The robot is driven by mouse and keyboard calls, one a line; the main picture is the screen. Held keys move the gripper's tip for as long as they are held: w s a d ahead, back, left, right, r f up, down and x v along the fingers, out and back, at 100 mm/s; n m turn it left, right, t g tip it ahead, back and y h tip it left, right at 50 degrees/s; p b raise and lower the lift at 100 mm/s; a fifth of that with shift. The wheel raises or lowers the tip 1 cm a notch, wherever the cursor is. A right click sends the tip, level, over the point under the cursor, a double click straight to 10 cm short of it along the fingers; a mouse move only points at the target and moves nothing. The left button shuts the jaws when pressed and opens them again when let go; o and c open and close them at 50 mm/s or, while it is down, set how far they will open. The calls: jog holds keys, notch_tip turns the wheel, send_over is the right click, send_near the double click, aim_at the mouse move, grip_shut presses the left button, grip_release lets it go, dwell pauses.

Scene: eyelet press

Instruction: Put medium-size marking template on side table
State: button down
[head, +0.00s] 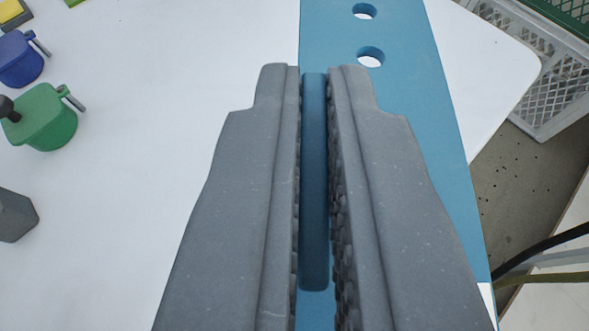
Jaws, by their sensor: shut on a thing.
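The blue marking template (420,130) is a long flat plate with two round holes at its far end. It runs from the top of the head view down under my gripper. My gripper (315,85) points away from the camera, with its grey fingers on both sides of a darker blue upright bar, which looks like the template's grip. The fingers are shut on this bar. The fingers hide much of the near part of the plate. I cannot tell whether the plate touches the white surface below. No other template shows for comparing size.
A white tabletop (150,180) lies below, with its rounded corner at right. A green pot-like thing (45,120), a blue one (18,60) and a dark grey block (15,215) stand at left. A white crate (560,85) and several cables (545,258) are beyond the right edge.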

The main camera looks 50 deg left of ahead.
jog(key=shift+w+f+b, duration=0.2)
jog(key=shift+f+b, duration=0.25)
jog(key=shift+f, duration=0.5)
jog(key=shift+s+f+b, duration=0.15)
jog(key=shift+f+b, duration=0.25)
jog(key=shift+b, duration=0.1)
notch_tip(320, 180, down, 15)
jog(key=b, duration=0.9)
jog(key=c, duration=1.6)
grip_release()
jog(key=shift+f, duration=0.1)
